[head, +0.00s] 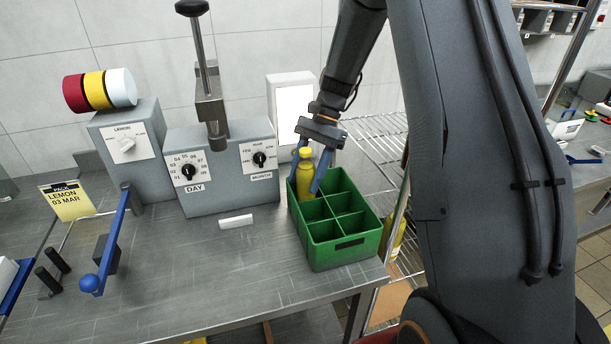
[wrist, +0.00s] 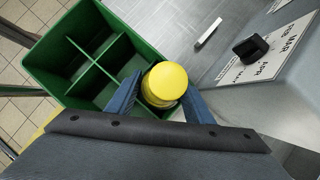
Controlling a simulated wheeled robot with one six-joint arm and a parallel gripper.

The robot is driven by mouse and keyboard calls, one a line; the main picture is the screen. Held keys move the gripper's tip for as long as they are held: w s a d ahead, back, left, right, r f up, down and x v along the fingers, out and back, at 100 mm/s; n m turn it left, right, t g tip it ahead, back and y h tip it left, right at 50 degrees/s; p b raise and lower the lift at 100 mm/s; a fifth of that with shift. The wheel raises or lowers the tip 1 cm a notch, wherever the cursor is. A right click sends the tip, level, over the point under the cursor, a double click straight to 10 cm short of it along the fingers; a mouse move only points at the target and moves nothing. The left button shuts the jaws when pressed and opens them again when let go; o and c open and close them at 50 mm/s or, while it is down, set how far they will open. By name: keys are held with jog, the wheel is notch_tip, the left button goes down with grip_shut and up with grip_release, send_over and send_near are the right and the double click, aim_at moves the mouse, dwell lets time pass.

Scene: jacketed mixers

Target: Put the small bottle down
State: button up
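The small bottle (head: 306,178) is yellow with a yellow cap, and it stands upright in the back-left compartment of a green crate (head: 345,252). In the wrist view I look down on its cap (wrist: 165,83), at the crate's corner. My gripper (head: 304,184) reaches down from above with its blue fingers on either side of the bottle. In the wrist view the fingers (wrist: 160,98) close in on the bottle's sides and appear to touch it. The bottle's base is hidden by the crate walls, so I cannot tell whether it rests on the crate floor.
The other crate compartments look empty. Left of the crate are a grey date-stamping box (head: 222,185) with dials, a white block (head: 236,222) and a blue-handled lever (head: 118,235). A wire rack (head: 375,135) stands behind. The front counter (head: 220,285) is clear.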

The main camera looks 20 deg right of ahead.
jog(key=shift+s+f, duration=0.2)
jog(key=shift+f, duration=0.35)
jog(key=b+v, duration=0.2)
jog(key=v, duration=0.7)
jog(key=shift+a, duration=0.35)
jog(key=shift+w+r, duration=0.15)
